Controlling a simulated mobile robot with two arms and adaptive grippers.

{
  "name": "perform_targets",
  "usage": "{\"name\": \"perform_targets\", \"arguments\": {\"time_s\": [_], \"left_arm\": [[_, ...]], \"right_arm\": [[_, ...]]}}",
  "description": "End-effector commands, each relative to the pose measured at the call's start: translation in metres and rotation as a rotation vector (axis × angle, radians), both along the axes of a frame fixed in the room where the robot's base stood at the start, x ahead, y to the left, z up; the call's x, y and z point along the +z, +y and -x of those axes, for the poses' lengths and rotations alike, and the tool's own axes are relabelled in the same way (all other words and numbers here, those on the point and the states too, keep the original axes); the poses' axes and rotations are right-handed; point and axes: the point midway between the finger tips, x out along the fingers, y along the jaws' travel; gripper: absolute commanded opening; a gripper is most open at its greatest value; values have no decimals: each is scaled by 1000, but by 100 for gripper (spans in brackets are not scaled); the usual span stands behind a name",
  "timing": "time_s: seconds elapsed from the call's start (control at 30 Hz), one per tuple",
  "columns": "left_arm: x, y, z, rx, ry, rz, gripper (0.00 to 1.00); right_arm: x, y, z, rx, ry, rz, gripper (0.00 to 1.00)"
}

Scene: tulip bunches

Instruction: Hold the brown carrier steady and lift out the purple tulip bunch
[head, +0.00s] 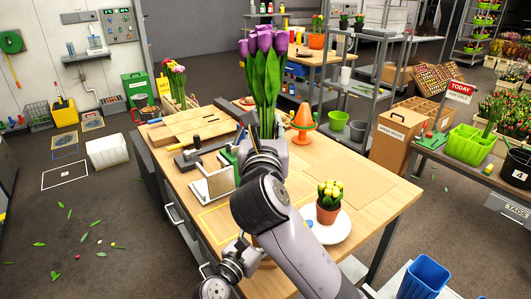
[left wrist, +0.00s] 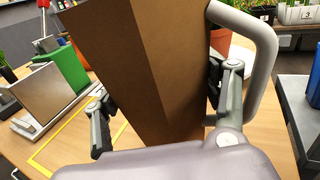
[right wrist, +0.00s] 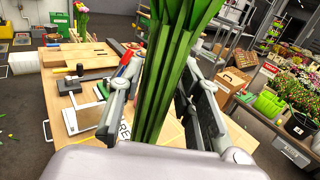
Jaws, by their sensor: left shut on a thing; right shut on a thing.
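The purple tulip bunch (head: 265,75) stands upright in the head view, purple blooms on top and long green leaves below. My right gripper (head: 264,140) is shut on its lower part, above the table. In the right wrist view the green stems (right wrist: 168,75) run between the fingers of the right gripper (right wrist: 155,90); the blooms are out of that picture. The brown carrier (left wrist: 150,50) fills the middle of the left wrist view. My left gripper (left wrist: 158,100) is shut on it, one finger on each side. In the head view my right arm hides most of the carrier.
A blue bin (head: 425,277) is at lower right. The table's right part is mostly clear.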

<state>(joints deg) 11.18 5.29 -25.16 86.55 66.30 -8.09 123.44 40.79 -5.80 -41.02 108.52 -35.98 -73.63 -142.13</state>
Motion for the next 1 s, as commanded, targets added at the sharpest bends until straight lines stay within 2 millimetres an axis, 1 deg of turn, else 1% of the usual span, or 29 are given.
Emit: {"name": "perform_targets", "arguments": {"time_s": [0.03, 0.1, 0.2, 0.43, 0.47, 0.8, 1.0], "left_arm": [[-1, 0, 0, -1, 2, 0, 38], [-1, 0, 0, -1, 2, 0, 38], [-1, 0, 0, -1, 2, 0, 38], [-1, 0, 0, -1, 2, 0, 38], [-1, 0, 0, -1, 2, 0, 68], [0, 0, 0, -1, 1, 0, 91], [0, 0, 0, 0, 1, -1, 91]], "right_arm": [[7, 0, 0, 0, -4, -1, 0], [12, 0, 0, 1, -3, -1, 0], [15, 0, 0, 1, -2, -1, 0], [16, 0, 0, 0, -1, -1, 0], [16, 0, 0, 0, -1, -1, 0], [15, 0, 0, 0, -1, -1, 0], [15, 0, 0, 0, -2, -1, 0]]}}
